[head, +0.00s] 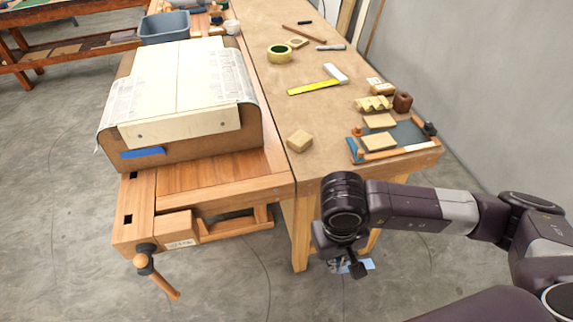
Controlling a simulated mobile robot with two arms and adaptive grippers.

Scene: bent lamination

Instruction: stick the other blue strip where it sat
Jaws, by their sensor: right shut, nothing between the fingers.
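A blue strip (143,152) is stuck low on the left part of the brown form's (210,152) front face, under a pale wooden batten (185,127) with two dark dots. The right part of that face shows no blue strip. My right gripper (354,268) hangs past the near edge of the brown table, over the floor and well right of the form. It points down and is shut and empty. A small light-blue patch (368,264) shows beside its fingers; I cannot tell what it is. My left gripper is not in view.
The form stands on a wooden workbench (205,185) with a front vise. A grey bin (165,27) stands behind the form.

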